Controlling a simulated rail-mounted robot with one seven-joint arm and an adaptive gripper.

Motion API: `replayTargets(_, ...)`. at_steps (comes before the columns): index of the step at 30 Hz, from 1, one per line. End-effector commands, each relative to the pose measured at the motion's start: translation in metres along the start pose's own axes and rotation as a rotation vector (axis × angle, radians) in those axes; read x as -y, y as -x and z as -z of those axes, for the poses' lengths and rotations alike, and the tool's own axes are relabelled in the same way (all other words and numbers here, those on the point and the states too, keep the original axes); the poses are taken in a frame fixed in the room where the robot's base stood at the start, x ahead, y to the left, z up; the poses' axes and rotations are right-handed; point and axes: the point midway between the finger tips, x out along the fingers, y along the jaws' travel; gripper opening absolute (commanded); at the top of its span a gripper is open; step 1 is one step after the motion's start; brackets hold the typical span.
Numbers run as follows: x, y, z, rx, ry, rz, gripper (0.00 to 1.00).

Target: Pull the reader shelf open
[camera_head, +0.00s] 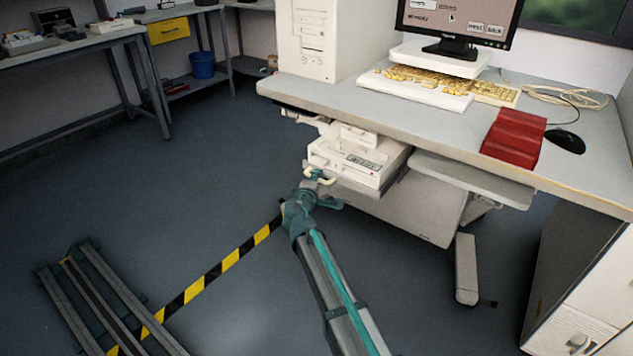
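The reader shelf (372,184) is a pale pull-out unit under the desk's front left part. A white card-reader-like device (358,158) with a small dark label strip sits on it. Its front sticks out past the desk edge. A small cream handle (326,181) is at the shelf's front left. My teal gripper (318,177) is at this handle, with its fingertips touching or very close to it. The fingers are small and partly hidden by the wrist, so I cannot tell whether they are closed around the handle.
The desk (440,135) carries a white computer tower, a monitor (460,22), a keyboard, a red block (514,138) and a black mouse. A grey side shelf (472,180) juts out right of the reader. Open floor lies to the left, with rails (105,300) and a yellow-black stripe.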

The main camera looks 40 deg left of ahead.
Motion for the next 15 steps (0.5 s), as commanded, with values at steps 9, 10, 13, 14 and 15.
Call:
replayTargets(9, -0.0002, -0.0025, -0.0005, 0.000, -0.001, 0.000, 0.22)
replayTargets(10, -0.0001, -0.0025, -0.0005, 0.000, -0.001, 0.000, 0.17)
replayTargets(13, -0.0001, -0.0025, -0.0005, 0.000, -0.001, 0.000, 0.01)
replayTargets(14, -0.0001, -0.0025, -0.0005, 0.000, -0.001, 0.000, 0.00)
replayTargets(15, -0.0001, -0.0025, -0.0005, 0.000, -0.001, 0.000, 0.00)
